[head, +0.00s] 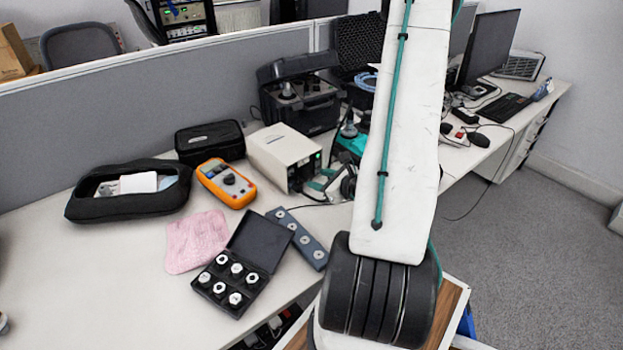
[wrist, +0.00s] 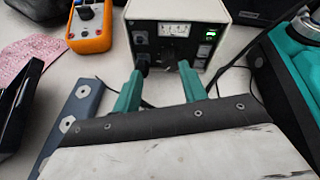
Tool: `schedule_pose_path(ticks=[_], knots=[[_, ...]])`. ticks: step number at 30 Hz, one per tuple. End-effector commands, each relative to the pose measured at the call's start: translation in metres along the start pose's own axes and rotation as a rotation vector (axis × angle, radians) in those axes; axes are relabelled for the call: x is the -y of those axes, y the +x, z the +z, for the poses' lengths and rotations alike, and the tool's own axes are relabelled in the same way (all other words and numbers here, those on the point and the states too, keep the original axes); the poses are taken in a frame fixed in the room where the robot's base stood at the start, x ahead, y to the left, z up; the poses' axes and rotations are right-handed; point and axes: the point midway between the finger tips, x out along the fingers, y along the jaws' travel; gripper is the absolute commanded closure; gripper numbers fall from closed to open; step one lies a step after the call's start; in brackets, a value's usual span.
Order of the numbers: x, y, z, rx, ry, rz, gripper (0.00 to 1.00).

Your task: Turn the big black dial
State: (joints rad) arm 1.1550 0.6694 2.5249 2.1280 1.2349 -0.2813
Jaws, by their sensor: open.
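The cream instrument box (wrist: 226,13) has a dark front panel with a meter, a green display and several black knobs.
An orange multimeter (head: 227,183), an open case of metal pieces (head: 236,272), a grey strip (head: 297,238) and a pink cloth (head: 196,241) lie left of the box. A black case (head: 300,92) stands behind it. A teal device (wrist: 293,52) is close on the right.

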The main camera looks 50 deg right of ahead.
Motion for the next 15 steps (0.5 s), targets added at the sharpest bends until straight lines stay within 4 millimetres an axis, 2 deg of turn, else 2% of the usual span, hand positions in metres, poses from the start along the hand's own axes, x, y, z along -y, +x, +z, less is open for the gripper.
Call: schedule_pose_path(ticks=[1,5,15], knots=[[0.005,-0.003,-0.012,-0.019,0.026,-0.03,0.58],[0.011,0.001,-0.023,-0.037,0.049,-0.062,0.58],[0.013,0.053,-0.024,-0.036,0.047,-0.059,0.58]])
